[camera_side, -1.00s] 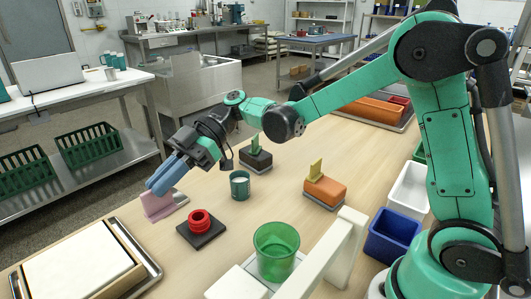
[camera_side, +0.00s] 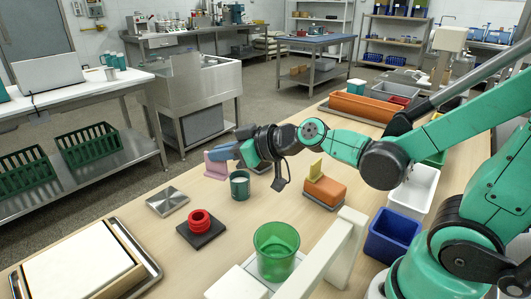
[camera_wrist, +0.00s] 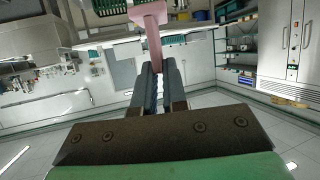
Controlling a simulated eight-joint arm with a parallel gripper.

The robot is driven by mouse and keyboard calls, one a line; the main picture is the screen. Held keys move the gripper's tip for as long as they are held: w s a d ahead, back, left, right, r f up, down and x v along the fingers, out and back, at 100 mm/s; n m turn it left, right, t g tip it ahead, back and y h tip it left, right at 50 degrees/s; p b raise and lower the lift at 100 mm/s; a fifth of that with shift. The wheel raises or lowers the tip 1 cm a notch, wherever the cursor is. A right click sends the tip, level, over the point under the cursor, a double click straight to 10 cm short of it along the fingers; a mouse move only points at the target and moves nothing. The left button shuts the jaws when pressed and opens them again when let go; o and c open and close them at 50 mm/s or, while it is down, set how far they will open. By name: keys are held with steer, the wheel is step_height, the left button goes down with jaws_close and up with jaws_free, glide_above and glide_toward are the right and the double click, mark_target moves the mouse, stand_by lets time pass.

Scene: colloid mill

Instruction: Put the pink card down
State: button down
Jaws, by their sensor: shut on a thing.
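The pink card (camera_side: 214,167) is in my gripper (camera_side: 224,152), left of the teal cup (camera_side: 240,185) in the side view. My gripper is shut on its narrow stem (camera_wrist: 154,45); its wider pink end (camera_wrist: 147,12) shows beyond the fingers in the wrist view. From the side, the fingers cover part of the card, and I cannot tell whether its lower edge touches the table. A bare square metal plate (camera_side: 167,201) lies nearer the camera, to the card's lower left.
Near the plate, a red ring piece (camera_side: 200,220) sits on a dark base. An orange block with a yellow upright (camera_side: 322,186) stands to the right. A green cup (camera_side: 276,250) and a white-topped box (camera_side: 70,266) are in front.

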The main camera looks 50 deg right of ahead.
steer(key=shift+s+d+r+m+t+h, duration=0.1)
steer(key=shift+s+d+r+m+h, duration=0.2)
steer(key=shift+d+m+h, duration=0.3)
steer(key=shift+s+d+r+m+t+h, duration=0.1)
steer(key=shift+s+d+r+m+h, duration=0.2)
steer(key=shift+d+m+h, duration=0.35)
steer(key=shift+s+d+r+m+t+h, duration=0.1)
steer(key=shift+s+d+r+m+h, duration=0.2)
steer(key=shift+d+m+h, duration=0.35)
steer(key=shift+a, duration=0.15)
steer(key=w+d+r+m+g+h, duration=0.1)
steer(key=w+d+r+m+h, duration=0.2)
steer(key=d, duration=0.9)
steer(key=w+d+r+m+g+h, duration=0.15)
steer(key=d+m+h, duration=0.3)
steer(key=d, duration=0.65)
steer(key=s+d+m+g+h, duration=0.3)
steer(key=s+d, duration=0.2)
steer(key=d, duration=0.6)
steer(key=s+d+m+g+h, duration=0.25)
steer(key=s+d, duration=0.25)
steer(key=d, duration=0.6)
steer(key=f, duration=1.5)
steer(key=shift+s+f, duration=0.25)
steer(key=shift+f, duration=0.05)
steer(key=shift+a+f, duration=0.1)
steer(key=shift+f, duration=1.85)
